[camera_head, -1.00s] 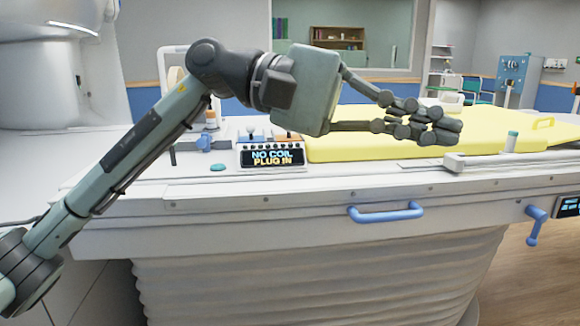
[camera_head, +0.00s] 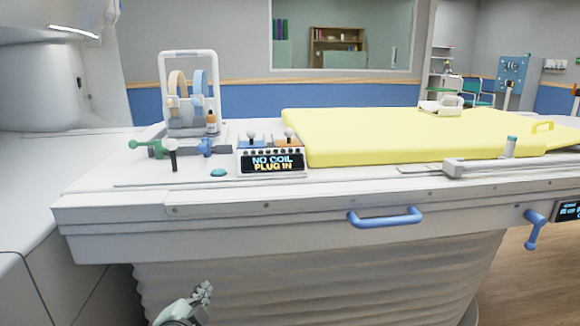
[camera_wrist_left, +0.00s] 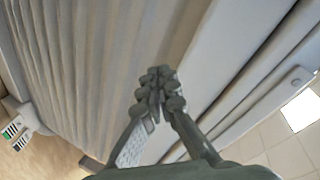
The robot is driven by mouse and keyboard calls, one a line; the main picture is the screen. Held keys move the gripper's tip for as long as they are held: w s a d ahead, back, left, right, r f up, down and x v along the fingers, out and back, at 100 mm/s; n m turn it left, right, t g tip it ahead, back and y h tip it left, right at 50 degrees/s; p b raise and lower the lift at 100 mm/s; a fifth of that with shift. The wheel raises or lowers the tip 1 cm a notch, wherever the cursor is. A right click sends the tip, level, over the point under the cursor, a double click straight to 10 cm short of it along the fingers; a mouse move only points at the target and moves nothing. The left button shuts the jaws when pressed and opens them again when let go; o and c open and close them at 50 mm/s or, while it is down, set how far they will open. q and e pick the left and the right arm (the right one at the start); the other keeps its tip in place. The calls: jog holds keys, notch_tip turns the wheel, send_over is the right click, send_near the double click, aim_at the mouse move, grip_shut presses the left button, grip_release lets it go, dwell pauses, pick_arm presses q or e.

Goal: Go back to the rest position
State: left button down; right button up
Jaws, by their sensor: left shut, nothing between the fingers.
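My left gripper (camera_head: 203,293) shows only in part at the bottom of the head view, low in front of the table's pleated base (camera_head: 320,275). In the left wrist view its two fingers (camera_wrist_left: 158,85) meet at the tips, shut with nothing between them. The pleated base also fills the left of that view (camera_wrist_left: 80,70). Most of the left arm is out of the head view. My right gripper is not in view.
The white patient table (camera_head: 270,235) spans the head view, with a blue handle (camera_head: 385,217) jutting from its side. A yellow mat (camera_head: 390,135), a display box (camera_head: 272,160) and a stand with two rings (camera_head: 190,95) are on top. Wood floor (camera_head: 535,270) is clear at right.

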pick_arm(q)
jog(key=s+a+f+n+g, duration=0.2)
jog(key=s+f+n+g, duration=0.1)
jog(key=s+f, duration=0.5)
jog(key=s+a+f+n+g+y, duration=0.1)
jog(key=s+a+f+n+g, duration=0.2)
jog(key=s+f+g, duration=0.2)
jog(key=s+a+f+n+g, duration=0.3)
jog(key=s+f, duration=0.8)
jog(key=s, duration=0.5)
jog(key=shift+s+f+g, duration=0.3)
jog(key=shift+s+g, duration=0.1)
jog(key=shift+w, duration=0.1)
